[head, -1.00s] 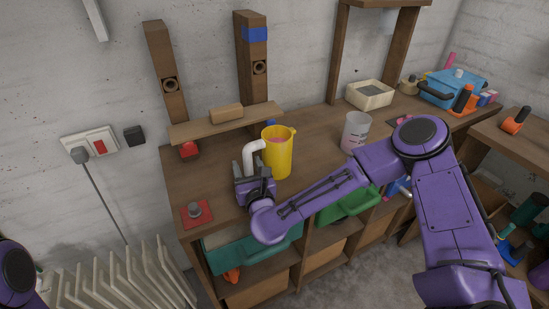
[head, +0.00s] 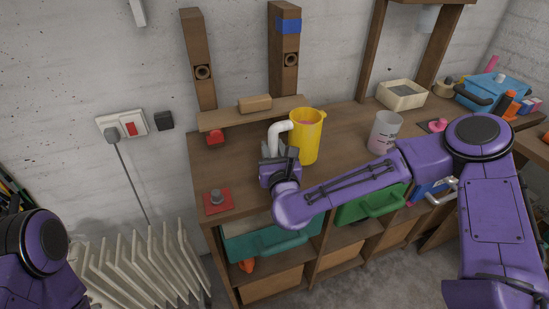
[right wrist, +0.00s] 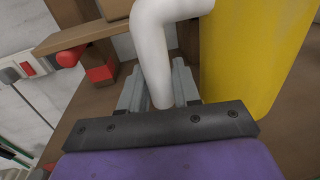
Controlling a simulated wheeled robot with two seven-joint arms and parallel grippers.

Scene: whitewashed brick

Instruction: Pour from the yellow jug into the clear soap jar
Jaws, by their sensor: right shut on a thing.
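The yellow jug (head: 306,138) stands upright on the wooden bench, with a pinkish content showing at its open top. Its white handle (head: 279,133) points left. My right gripper (head: 273,153) is shut on that handle; in the right wrist view the white handle (right wrist: 157,60) runs down between the two grey fingers, with the yellow wall (right wrist: 255,60) close at the right. The clear soap jar (head: 383,132) stands on the bench to the right of the jug, behind my right forearm. My left arm shows at the lower left edge; its gripper is out of view.
A narrow shelf (head: 232,117) with a wooden block (head: 254,104) is behind the jug. A red-based knob (head: 217,200) is at the front left. A cream tray (head: 401,96) and a blue toolbox (head: 491,91) stand farther right. Bench between jug and jar is mostly clear.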

